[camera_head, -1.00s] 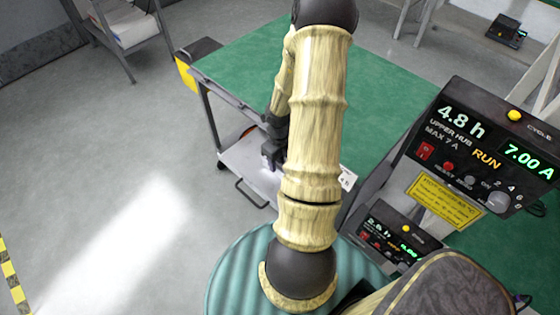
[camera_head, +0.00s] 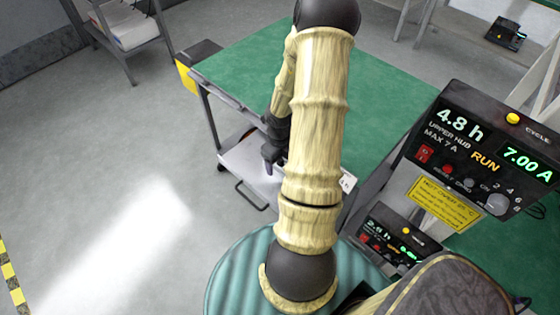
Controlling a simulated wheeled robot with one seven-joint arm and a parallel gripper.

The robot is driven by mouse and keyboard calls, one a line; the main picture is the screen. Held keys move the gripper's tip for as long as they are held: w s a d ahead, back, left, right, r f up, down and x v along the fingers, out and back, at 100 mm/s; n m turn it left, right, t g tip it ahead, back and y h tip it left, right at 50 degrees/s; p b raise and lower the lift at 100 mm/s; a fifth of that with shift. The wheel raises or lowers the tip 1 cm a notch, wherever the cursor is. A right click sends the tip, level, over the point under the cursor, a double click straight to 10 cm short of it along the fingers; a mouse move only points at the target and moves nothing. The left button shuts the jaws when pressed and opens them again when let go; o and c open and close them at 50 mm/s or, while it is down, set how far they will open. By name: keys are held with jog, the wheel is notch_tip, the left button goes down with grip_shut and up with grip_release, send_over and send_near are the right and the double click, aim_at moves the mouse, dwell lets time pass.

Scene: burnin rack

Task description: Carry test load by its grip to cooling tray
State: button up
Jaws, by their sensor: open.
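My gripper (camera_head: 270,163) is black and sits left of my pale, wood-like arm, above a grey shelf or tray (camera_head: 246,178) with a handle at its front, beside the green-topped table. The fingers point downward and are partly hidden by my arm. I see no object clearly held in them. I cannot make out the test load or its grip; my arm hides part of this area. I cannot tell whether the grey tray is the cooling tray.
The green table (camera_head: 240,62) fills the middle. A control box (camera_head: 480,150) reading 4.8 h and 7.00 A stands at the right, with a smaller box (camera_head: 395,240) below it. A shelf cart (camera_head: 122,28) stands at the back left. Floor at left is clear.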

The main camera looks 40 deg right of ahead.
notch_tip(320, 180, up, 11)
jog(key=p, duration=0.4)
jog(key=shift+r, duration=0.15)
dwell(0.4)
jog(key=w+a+r+n+t+h, duration=0.1)
jog(key=w+a+r+n+t, duration=0.35)
jog(key=n, duration=0.45)
jog(key=w+a+r+n+t, duration=0.1)
jog(key=w+a+r+n, duration=0.35)
jog(key=a+n, duration=0.45)
jog(key=s+a+r+n+g+y, duration=0.1)
jog(key=s+a+r+n+g, duration=0.2)
jog(key=s+a+n, duration=0.6)
jog(key=s+n, duration=0.1)
jog(key=n, duration=0.7)
jog(key=shift+s+a+r, duration=0.15)
jog(key=shift+s+r, duration=0.1)
jog(key=shift+s, duration=0.1)
